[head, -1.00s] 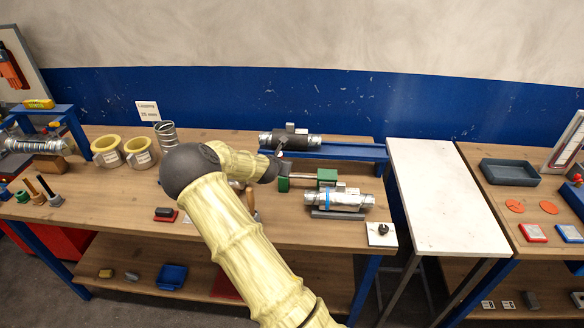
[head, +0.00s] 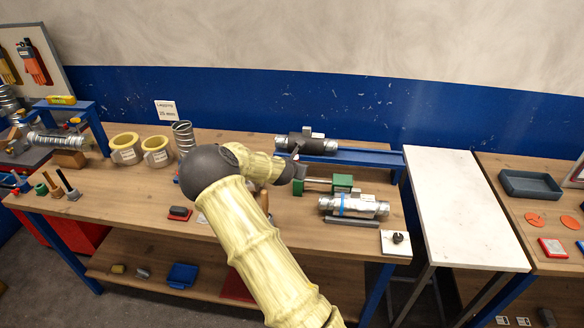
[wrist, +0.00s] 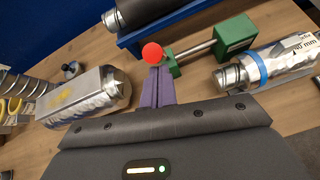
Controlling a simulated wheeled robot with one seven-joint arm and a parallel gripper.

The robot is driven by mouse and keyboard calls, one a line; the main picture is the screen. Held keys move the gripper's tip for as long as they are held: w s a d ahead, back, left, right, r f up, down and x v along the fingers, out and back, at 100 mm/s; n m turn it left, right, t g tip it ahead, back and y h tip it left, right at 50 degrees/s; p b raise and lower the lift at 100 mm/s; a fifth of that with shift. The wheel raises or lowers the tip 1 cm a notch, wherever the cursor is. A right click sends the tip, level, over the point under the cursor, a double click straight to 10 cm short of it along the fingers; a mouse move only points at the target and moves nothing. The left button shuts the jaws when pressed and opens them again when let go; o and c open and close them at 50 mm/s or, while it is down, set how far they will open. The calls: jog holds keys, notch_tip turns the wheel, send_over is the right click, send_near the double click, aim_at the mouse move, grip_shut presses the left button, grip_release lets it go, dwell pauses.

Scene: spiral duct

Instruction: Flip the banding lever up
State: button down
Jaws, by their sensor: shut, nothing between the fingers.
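The banding tool has green blocks (head: 341,182) joined by a steel rod, in the middle of the bench. It also shows in the wrist view (wrist: 234,34). A red ball knob (wrist: 152,53), apparently the lever's end, stands by the smaller green block in the wrist view. The lever's shaft is mostly hidden there. My gripper (wrist: 158,72) has its purple fingers shut and empty. Their tips are just below the knob in the picture, at or very near it; I cannot tell whether they touch. In the head view my arm hides the knob.
Tape rolls (head: 126,148) stand left. The white side table (head: 455,205) is clear.

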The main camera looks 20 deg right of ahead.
jog(key=a+f+b+v, duration=0.1)
jog(key=b+v, duration=0.4)
jog(key=v, duration=0.6)
jog(key=shift+s, duration=0.2)
jog(key=shift+a, duration=0.1)
jog(key=s+f+m+g+y, duration=0.25)
jog(key=s+f+m, duration=0.25)
jog(key=s+m, duration=0.55)
jog(key=s+a+r+m+g+y, duration=0.1)
jog(key=s+a+m+g+y, duration=0.1)
jog(key=s+a+m, duration=0.3)
jog(key=s+a+r+m+g+y, duration=0.1)
jog(key=s+a+m+g+y, duration=0.1)
jog(key=s+a+m, duration=0.4)
jog(key=s+m, duration=0.5)
jog(key=s, duration=0.2)
jog(key=shift+a+m, duration=0.35)
